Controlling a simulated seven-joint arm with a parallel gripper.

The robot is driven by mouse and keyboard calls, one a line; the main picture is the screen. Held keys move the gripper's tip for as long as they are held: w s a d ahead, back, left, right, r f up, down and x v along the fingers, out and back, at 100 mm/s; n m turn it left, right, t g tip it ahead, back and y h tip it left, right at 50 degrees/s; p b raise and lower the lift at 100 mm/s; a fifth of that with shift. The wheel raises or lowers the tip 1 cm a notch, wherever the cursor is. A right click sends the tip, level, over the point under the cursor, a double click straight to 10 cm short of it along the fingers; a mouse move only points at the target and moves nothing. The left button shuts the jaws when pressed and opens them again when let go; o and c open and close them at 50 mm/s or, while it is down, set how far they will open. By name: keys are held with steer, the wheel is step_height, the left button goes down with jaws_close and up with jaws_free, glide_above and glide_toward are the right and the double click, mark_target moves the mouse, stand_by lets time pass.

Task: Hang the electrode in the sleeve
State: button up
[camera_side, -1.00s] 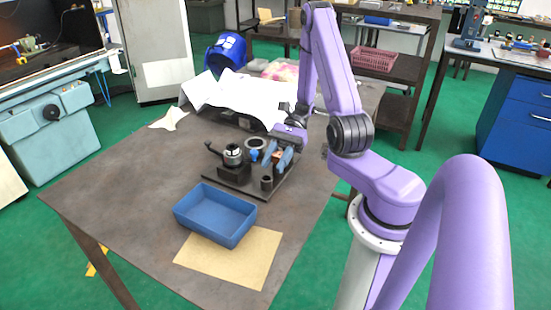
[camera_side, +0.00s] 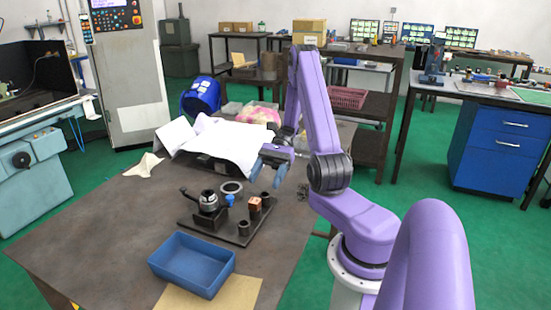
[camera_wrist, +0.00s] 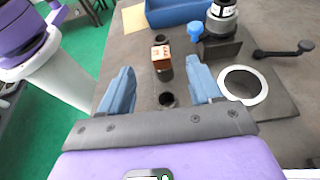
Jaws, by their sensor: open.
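The electrode, a copper-coloured block (camera_side: 255,204), stands on top of a dark upright sleeve (camera_side: 253,216) on the fixture plate. In the wrist view the block (camera_wrist: 161,53) sits above the dark sleeve (camera_wrist: 165,74) and looks upright. How deep it sits inside is hidden. My gripper (camera_side: 268,172) is open and empty, above and behind the electrode in the side view. In the wrist view its blue fingers (camera_wrist: 158,74) stand apart, with the electrode beyond them in the gap. An open, empty-looking dark cylinder (camera_wrist: 167,99) also shows between the fingers.
The chuck (camera_side: 208,203) with its lever and a pale ring (camera_side: 231,187) stand beside the electrode on the plate (camera_side: 221,226). Another dark cylinder (camera_side: 243,229) stands at the plate's front. A blue tray (camera_side: 191,264) lies in front. White sheets (camera_side: 215,143) lie behind.

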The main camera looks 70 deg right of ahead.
steer(key=v, duration=0.8)
steer(key=shift+a, duration=0.1)
steer(key=a+r+n+g+h, duration=0.3)
steer(key=a+n+g+h, duration=0.4)
steer(key=a+n+h, duration=0.8)
steer(key=s+a+r+n+t+y, duration=0.1)
steer(key=s+a+n+t, duration=0.6)
steer(key=s+a+n, duration=0.7)
steer(key=shift+n, duration=0.8)
